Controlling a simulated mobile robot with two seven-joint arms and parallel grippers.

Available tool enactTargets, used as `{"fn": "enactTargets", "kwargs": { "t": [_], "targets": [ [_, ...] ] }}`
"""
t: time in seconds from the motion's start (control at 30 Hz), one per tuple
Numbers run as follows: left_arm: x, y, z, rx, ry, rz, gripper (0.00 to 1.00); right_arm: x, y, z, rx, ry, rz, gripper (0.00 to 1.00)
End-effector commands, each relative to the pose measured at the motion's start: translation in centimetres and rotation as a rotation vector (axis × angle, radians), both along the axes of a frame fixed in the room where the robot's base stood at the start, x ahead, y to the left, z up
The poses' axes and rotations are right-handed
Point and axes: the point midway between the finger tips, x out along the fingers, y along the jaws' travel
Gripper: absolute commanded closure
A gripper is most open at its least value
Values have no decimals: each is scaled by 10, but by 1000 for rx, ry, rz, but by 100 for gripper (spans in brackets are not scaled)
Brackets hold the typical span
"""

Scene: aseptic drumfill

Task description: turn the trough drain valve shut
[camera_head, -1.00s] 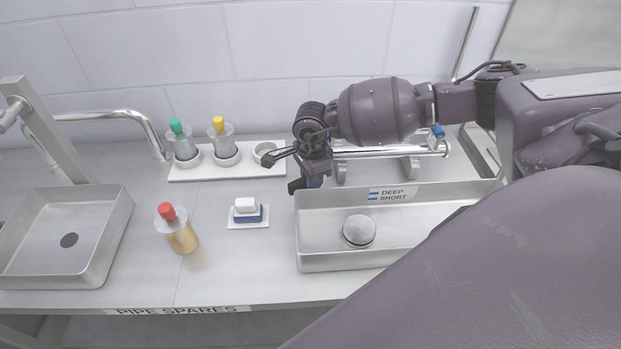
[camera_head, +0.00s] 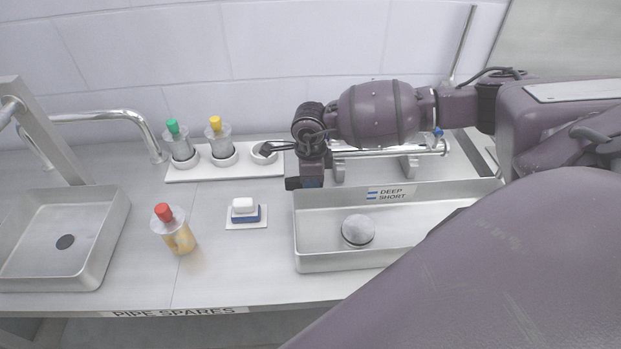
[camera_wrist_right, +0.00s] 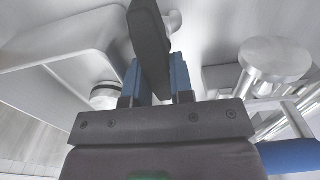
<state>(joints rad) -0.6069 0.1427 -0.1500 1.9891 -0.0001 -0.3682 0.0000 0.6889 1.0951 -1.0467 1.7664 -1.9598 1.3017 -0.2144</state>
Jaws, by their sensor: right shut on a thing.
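My right gripper (camera_head: 309,181) is at the back left corner of the steel trough (camera_head: 330,262). In the right wrist view, its blue fingers (camera_wrist_right: 156,84) are shut on a flat dark lever (camera_wrist_right: 148,42), which looks like the drain valve's handle. The lever's dark end (camera_head: 292,184) shows left of the fingers in the head view. The valve's body is hidden, so I cannot tell how far it is turned. A round metal knob (camera_head: 358,230) stands in the trough, and it also shows in the wrist view (camera_wrist_right: 105,92). My left gripper is not in view.
A metal pipe (camera_head: 385,151) lies on supports behind the trough. A white rack (camera_head: 205,172) holds green-capped and yellow-capped bottles. A red-capped bottle (camera_head: 178,235) and a white-and-blue block (camera_head: 245,210) stand left of the trough. A sink (camera_head: 90,262) is at far left.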

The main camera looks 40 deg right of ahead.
Motion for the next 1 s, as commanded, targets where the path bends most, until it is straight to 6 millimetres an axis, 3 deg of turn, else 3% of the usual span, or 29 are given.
{"fn": "enactTargets", "kwargs": {
  "t": [0.2,0.23,0.37,1.0],
  "targets": [
    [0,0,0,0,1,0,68,1,0,1,1,-1,-5,100],
    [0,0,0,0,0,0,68,1,0,1,1,-1,-4,74],
    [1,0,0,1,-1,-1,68,0,0,1,1,-1,-3,54],
    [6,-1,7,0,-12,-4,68,0,1,6,3,5,0,53]
  ]
}}
